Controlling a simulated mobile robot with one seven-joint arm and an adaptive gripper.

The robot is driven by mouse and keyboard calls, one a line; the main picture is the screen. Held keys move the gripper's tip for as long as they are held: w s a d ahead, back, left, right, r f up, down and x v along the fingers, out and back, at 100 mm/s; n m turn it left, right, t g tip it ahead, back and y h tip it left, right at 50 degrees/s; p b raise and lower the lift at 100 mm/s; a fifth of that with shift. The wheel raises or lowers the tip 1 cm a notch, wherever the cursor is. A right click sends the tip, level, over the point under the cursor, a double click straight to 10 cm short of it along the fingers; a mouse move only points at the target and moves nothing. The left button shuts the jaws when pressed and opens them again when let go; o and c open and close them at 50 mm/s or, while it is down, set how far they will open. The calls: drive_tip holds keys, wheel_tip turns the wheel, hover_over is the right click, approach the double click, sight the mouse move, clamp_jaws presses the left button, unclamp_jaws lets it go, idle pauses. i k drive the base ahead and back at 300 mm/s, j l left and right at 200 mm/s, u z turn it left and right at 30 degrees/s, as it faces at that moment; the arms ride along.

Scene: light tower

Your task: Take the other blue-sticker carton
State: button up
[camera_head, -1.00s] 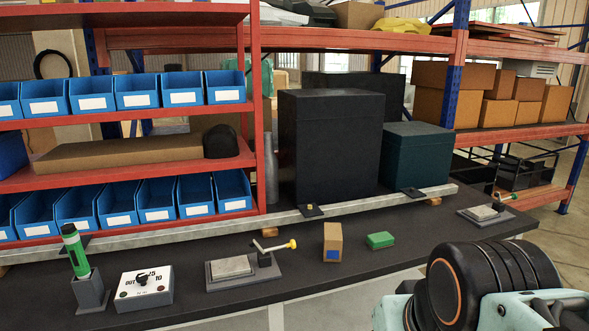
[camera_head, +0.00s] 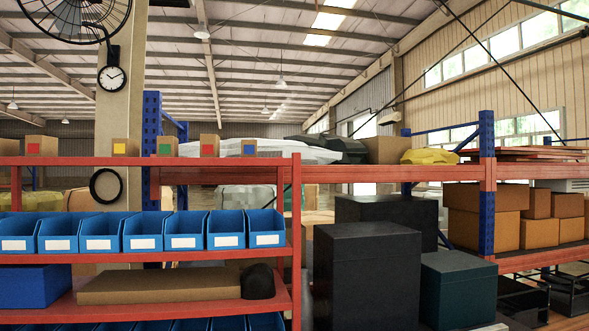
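Several small brown cartons stand in a row on the red top shelf (camera_head: 75,161). From the left, one carton (camera_head: 9,147) shows no clear sticker. Then come a red-sticker carton (camera_head: 41,146), a yellow-sticker carton (camera_head: 126,147), a green-sticker carton (camera_head: 167,146) and a second red-sticker carton (camera_head: 210,145). My gripper is out of view.
Blue bins (camera_head: 184,230) line the shelf below. A long cardboard box (camera_head: 155,284) lies lower down. A large black box (camera_head: 367,275) and a dark teal box (camera_head: 458,289) stand right of the shelf. The workbench surface is mostly out of frame.

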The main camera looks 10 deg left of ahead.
sight(249, 147)
drive_tip(key=k+j, duration=0.1)
drive_tip(key=j, duration=0.25)
drive_tip(key=k+j, duration=0.1)
drive_tip(key=j, duration=0.3)
drive_tip(key=k+j, duration=0.15)
drive_tip(key=j, duration=0.2)
drive_tip(key=k+j, duration=0.1)
drive_tip(key=j, duration=0.25)
drive_tip(key=k+j+u, duration=0.1)
drive_tip(key=j, duration=0.3)
drive_tip(key=i+z, duration=0.1)
drive_tip(key=i, duration=0.75)
drive_tip(key=l, duration=0.05)
